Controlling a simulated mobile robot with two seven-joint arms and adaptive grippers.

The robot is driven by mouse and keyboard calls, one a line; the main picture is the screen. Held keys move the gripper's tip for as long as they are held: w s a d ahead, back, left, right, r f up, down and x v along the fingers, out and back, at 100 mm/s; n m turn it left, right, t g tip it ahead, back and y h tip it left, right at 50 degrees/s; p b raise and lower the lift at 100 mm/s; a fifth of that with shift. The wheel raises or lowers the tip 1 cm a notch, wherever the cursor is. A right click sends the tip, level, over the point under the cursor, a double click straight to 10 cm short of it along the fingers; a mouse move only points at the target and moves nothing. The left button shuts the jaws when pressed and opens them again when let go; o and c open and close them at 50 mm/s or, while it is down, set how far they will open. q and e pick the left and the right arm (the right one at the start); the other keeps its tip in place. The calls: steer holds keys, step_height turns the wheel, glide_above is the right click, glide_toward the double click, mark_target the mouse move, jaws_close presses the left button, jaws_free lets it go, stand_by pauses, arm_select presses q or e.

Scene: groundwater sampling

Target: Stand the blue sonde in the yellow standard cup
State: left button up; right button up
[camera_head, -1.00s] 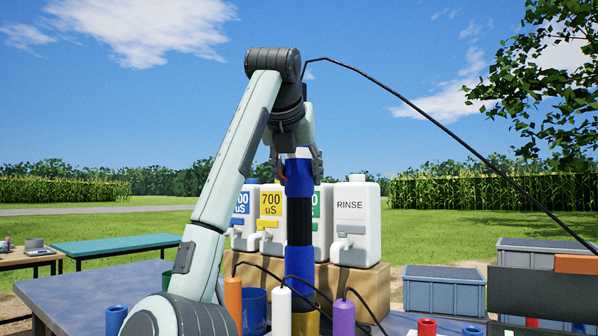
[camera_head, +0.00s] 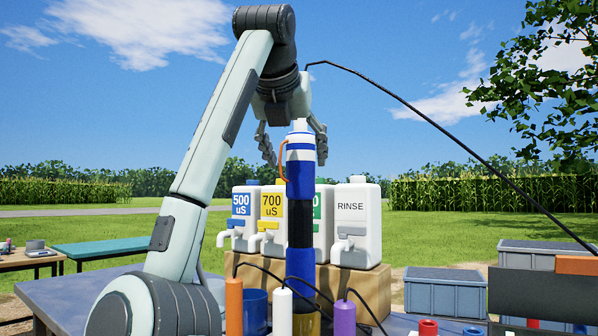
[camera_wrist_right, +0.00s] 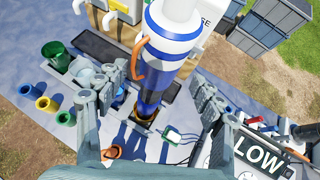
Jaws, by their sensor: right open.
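The blue sonde (camera_head: 300,185) stands upright in the head view, with a white and blue top, a black band and an orange handle (camera_head: 283,160). Its lower end is at the yellow standard cup (camera_head: 307,324), partly hidden behind a white cylinder; it appears to be inside the cup. In the wrist view the sonde (camera_wrist_right: 165,50) runs down between the fingers to a yellowish opening (camera_wrist_right: 147,112). My right gripper (camera_head: 294,145) is open, its fingers apart on either side of the sonde's top. My left gripper is not in view.
Orange (camera_head: 234,305), white (camera_head: 282,312) and purple (camera_head: 344,317) cylinders with black cables stand in front. A blue cup (camera_head: 255,312) is left of the sonde. White jugs, one marked RINSE (camera_head: 356,225), stand behind on a brown box (camera_head: 375,290). A black cable (camera_head: 450,135) arches right.

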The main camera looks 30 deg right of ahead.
steer(key=v, duration=0.6)
steer(key=shift+s, duration=0.1)
stand_by(0.4)
